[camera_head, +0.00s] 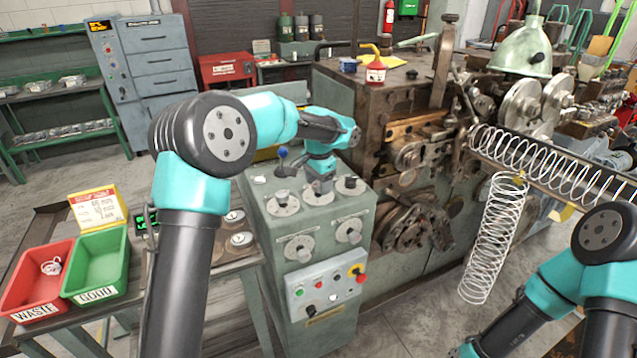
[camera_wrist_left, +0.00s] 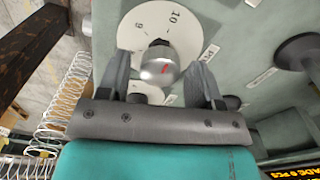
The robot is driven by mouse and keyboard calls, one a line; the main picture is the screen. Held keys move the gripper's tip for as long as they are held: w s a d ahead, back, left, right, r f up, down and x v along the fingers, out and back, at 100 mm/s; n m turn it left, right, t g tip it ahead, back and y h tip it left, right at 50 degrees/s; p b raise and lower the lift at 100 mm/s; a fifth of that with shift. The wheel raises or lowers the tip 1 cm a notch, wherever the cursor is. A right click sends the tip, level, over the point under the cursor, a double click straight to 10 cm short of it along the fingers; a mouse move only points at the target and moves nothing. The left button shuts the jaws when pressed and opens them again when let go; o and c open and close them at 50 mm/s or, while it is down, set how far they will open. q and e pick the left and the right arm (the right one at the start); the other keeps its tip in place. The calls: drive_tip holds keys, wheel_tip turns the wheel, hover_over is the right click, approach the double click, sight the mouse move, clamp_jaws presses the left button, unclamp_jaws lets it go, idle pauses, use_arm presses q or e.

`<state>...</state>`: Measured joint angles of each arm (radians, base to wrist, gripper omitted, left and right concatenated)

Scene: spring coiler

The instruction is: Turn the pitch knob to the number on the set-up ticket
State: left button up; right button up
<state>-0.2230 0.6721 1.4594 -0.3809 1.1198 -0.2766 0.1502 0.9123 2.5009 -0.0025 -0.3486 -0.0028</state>
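My left gripper (camera_head: 321,187) points down at the top of the green console (camera_head: 262,222). The set-up ticket (camera_head: 97,207) stands behind the bins with handwritten lines, too small to read surely. My right arm is at lower right; its gripper is out of view.
Other knobs (camera_head: 282,198) (camera_head: 350,184) flank the gripper, and a blue-topped lever (camera_head: 282,153) stands behind. A red waste bin (camera_head: 38,281) and green good bin (camera_head: 97,264) are at left. A coiled spring (camera_head: 493,240) hangs right of the console.

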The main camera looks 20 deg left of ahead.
use_arm(q)
drive_tip(key=shift+o, duration=0.3)
wheel_tip(320, 180, up, 17)
drive_tip(key=shift+r, duration=0.2)
idle(0.4)
